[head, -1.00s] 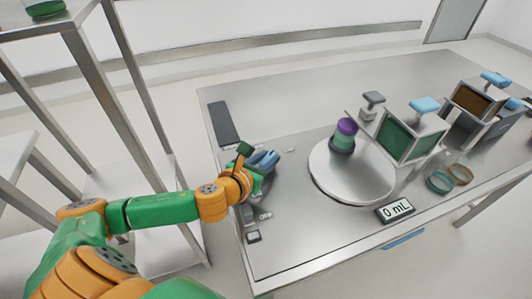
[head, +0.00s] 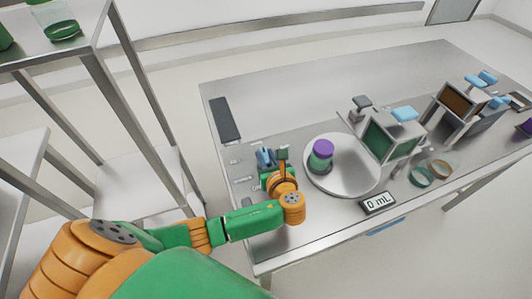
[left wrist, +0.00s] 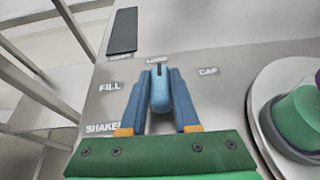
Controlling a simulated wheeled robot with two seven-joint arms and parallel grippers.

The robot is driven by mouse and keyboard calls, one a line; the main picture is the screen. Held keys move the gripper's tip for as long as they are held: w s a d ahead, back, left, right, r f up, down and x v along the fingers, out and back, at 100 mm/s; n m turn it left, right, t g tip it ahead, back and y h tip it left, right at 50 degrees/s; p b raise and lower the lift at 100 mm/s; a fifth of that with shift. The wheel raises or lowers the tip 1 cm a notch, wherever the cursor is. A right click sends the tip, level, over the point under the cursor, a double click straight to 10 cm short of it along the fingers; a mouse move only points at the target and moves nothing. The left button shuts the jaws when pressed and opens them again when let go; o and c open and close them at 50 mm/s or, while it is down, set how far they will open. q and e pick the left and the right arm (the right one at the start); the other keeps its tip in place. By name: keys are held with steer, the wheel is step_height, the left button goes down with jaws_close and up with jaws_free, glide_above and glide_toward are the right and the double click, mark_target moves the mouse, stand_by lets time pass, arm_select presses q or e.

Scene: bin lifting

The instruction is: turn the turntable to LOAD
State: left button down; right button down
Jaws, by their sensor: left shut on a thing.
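The round silver turntable (head: 350,180) carries a green jar with a purple lid (head: 321,156) on its left side. In the left wrist view, the jar (left wrist: 298,118) and the turntable's edge (left wrist: 258,90) show at the right. My left gripper (head: 270,160) is at the dial left of the turntable, shut on its blue knob (left wrist: 160,92). The knob's dark mark points up at the LOAD label (left wrist: 157,60). The labels FILL (left wrist: 109,87), SHAKE (left wrist: 102,128) and CAP (left wrist: 208,71) surround it. My right gripper is not in view.
A readout of 0 mL (head: 378,203) sits at the table's front. A green-fronted box (head: 390,142) stands behind the turntable, with two rings (head: 421,176) to its right. A dark pad (head: 225,120) lies at back left. A metal shelf (head: 100,80) stands left of the table.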

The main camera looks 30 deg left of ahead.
arm_select(q)
steer(key=shift+n+g+y, duration=0.3)
steer(key=shift+n+y, duration=0.1)
steer(key=c, duration=0.6)
jaws_free()
steer(key=shift+c, duration=0.2)
steer(key=shift+w+a+f, duration=0.15)
steer(key=shift+w, duration=0.05)
steer(key=v, duration=0.7)
